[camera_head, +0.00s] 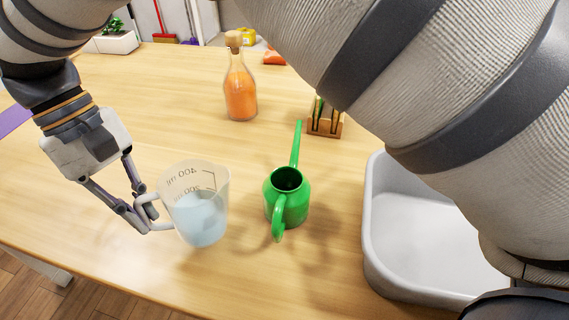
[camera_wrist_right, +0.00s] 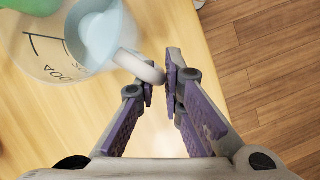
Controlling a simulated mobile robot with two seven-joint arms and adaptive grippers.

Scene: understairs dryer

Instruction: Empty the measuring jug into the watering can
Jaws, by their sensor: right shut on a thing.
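The clear measuring jug (camera_head: 196,203), with dark scale marks, holds pale blue liquid. My right gripper (camera_head: 146,213) is shut on its white handle, at the left of the head view. The jug looks close to upright, apparently a little above the table. In the right wrist view the jug (camera_wrist_right: 88,52) is at upper left, with its handle between the fingertips (camera_wrist_right: 161,88). The green watering can (camera_head: 287,198) stands just right of the jug, apart from it; its round opening faces up and its spout points to the back. My left gripper is not in view.
A white tub (camera_head: 376,225) stands at the right, partly behind my arm. A corked bottle of orange liquid (camera_head: 240,92) and a small wooden rack (camera_head: 325,122) stand further back. The wooden table (camera_head: 130,265) is clear in front of the jug; its front edge is near.

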